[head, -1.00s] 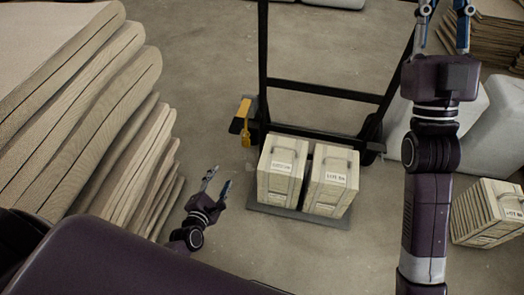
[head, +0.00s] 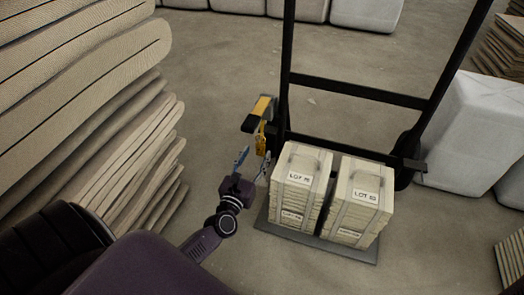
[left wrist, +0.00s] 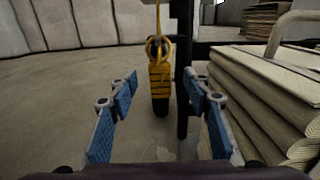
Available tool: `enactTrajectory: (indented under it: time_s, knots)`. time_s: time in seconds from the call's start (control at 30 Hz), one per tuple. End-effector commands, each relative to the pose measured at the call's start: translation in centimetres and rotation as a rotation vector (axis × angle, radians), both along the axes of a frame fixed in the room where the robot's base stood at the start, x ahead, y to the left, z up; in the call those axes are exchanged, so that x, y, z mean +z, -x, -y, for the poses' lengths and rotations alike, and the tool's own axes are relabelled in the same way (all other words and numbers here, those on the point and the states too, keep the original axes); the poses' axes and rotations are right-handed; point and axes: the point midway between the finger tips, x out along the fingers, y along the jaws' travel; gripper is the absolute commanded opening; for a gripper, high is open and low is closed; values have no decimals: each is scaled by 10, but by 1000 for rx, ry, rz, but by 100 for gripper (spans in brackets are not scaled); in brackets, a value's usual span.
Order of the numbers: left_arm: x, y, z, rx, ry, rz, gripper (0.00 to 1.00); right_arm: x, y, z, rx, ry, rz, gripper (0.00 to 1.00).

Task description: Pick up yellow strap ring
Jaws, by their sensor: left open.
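The yellow strap (head: 260,139) hangs from a yellow and black piece on the left upright of a black hand truck. In the left wrist view a yellow strap ring (left wrist: 158,50) hangs straight ahead, above a thicker banded yellow part (left wrist: 160,80). My left gripper (head: 254,158) is open and empty, just below and in front of the hanging strap. In the left wrist view its two blue fingers (left wrist: 160,85) stand apart, one on each side of the strap's line, with the strap beyond the tips. My right gripper is out of view.
The black hand truck (head: 360,92) stands with two labelled cloth stacks (head: 302,182) (head: 362,198) on its base plate (head: 315,242), close right of my left gripper. A tall stack of folded cloth (head: 130,150) rises at left. Pale wrapped bales (head: 470,130) stand at right.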

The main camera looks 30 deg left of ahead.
Motion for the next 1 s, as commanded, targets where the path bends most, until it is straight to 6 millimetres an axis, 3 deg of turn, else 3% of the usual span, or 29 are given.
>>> enactTrajectory:
  time_s: [0.17, 0.3, 0.6, 1.0]
  knots:
    - [-8, -27, -7, 2, 0, 3, 45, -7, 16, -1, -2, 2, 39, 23]
    - [-6, -41, -10, 0, -2, 0, 45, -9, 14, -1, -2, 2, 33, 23]
    - [-4, -45, -11, -1, -3, -2, 44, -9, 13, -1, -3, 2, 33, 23]
    - [-4, -45, -11, -1, -3, -2, 0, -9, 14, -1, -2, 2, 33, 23]
